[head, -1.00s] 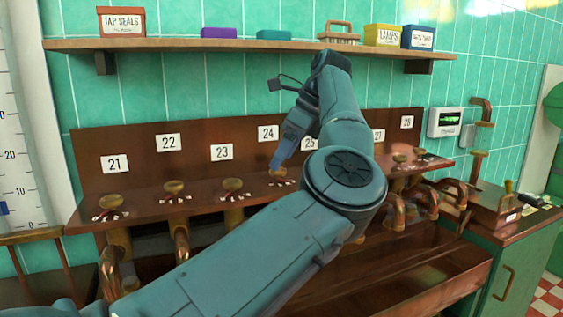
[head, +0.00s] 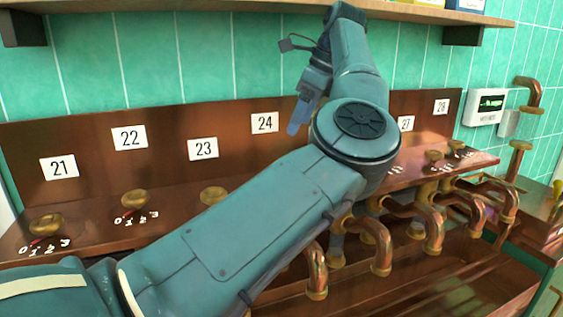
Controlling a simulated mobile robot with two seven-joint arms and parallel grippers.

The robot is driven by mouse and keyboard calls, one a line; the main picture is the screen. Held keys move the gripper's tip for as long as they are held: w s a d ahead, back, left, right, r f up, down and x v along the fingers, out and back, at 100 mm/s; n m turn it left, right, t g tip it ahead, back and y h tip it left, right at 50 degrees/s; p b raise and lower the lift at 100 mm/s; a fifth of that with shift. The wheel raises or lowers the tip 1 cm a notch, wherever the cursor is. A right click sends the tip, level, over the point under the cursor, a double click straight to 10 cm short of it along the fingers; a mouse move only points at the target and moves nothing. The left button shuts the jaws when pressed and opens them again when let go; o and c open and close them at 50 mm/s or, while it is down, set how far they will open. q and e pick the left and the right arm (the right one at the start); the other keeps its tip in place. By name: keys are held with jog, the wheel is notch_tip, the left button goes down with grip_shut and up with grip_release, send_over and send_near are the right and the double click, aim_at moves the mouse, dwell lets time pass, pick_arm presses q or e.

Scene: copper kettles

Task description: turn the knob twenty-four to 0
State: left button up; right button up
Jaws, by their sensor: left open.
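The label 24 (head: 265,123) is on the copper back panel, just left of my left gripper. The knob below it is hidden behind my left arm, so its pointer and setting cannot be seen. My left gripper (head: 295,128) points down, open and empty, in front of the panel between label 24 and the covered label to its right. It is above the shelf of knobs and appears clear of them. My right gripper is not in view.
Brass knobs 21 (head: 46,224), 22 (head: 134,198) and 23 (head: 213,195) stand left of my arm, with white dial marks below. Copper pipes (head: 380,250) curve down at the right. A wooden wall shelf (head: 275,7) runs above.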

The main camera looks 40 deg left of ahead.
pick_arm(q)
jog(key=x, duration=1.1)
jog(key=shift+s+f, duration=0.2)
jog(key=shift+f, duration=0.1)
jog(key=shift+a+f, duration=0.2)
jog(key=shift+f, duration=0.25)
jog(key=c, duration=1)
jog(key=shift+b, duration=0.3)
